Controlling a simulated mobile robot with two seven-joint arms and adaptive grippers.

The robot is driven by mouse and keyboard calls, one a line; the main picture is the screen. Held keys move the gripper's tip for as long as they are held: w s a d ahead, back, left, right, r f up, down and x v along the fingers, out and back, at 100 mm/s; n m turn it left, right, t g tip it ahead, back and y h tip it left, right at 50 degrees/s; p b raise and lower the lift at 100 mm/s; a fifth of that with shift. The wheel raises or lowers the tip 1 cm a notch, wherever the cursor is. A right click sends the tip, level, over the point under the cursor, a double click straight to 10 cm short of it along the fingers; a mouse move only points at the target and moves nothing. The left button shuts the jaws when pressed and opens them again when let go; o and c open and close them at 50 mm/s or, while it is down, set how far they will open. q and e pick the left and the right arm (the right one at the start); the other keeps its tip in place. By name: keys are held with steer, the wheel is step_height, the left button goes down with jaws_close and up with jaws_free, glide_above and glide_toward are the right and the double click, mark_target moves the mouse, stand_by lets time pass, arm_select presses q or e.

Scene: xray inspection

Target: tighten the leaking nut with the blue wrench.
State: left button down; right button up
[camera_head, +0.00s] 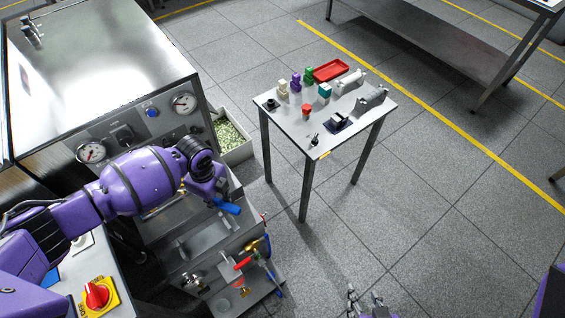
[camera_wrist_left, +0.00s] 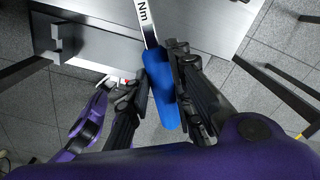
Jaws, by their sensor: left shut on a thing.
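The blue wrench has a blue handle (camera_wrist_left: 160,88) and a steel shaft marked Nm (camera_wrist_left: 148,22). My left gripper (camera_wrist_left: 158,75) is shut on the handle, with one finger on each side. In the head view, my left gripper (camera_head: 222,196) is over the machine's front, and the blue handle (camera_head: 228,207) shows below it. The wrench's far end is hidden there. My right gripper (camera_head: 364,303) is at the bottom edge of the head view, its fingers apart and nothing seen between them. The leaking nut cannot be picked out.
Pipework with a red lever (camera_head: 243,263) sits low at the machine's front. A side table (camera_head: 318,135) holds several small coloured parts and a red tray (camera_head: 331,70). A bin (camera_head: 238,152) stands beside the machine. A red knob (camera_head: 97,295) is at lower left. Floor right of the table is clear.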

steer(key=shift+w+a+r, duration=0.1)
steer(key=shift+w+a, duration=0.05)
steer(key=shift+a, duration=0.05)
arm_select(q)
steer(key=shift+r, duration=0.1)
arm_select(e)
steer(key=shift+w+r, duration=0.15)
steer(key=shift+r, duration=0.1)
stand_by(0.7)
arm_select(q)
steer(key=shift+f+b, duration=0.6)
steer(key=shift+f, duration=1.25)
arm_select(e)
steer(key=shift+s+d+f, duration=0.1)
steer(key=shift+s+f, duration=0.4)
steer(key=shift+f, duration=0.15)
steer(key=shift+s+f, duration=0.45)
steer(key=shift+f, duration=0.2)
arm_select(q)
steer(key=shift+r, duration=0.1)
steer(key=shift+s+a+m, duration=0.45)
steer(key=shift+s+m, duration=0.35)
steer(key=shift+s, duration=0.05)
steer(key=shift+s+a+m, duration=0.6)
steer(key=shift+s+m, duration=0.2)
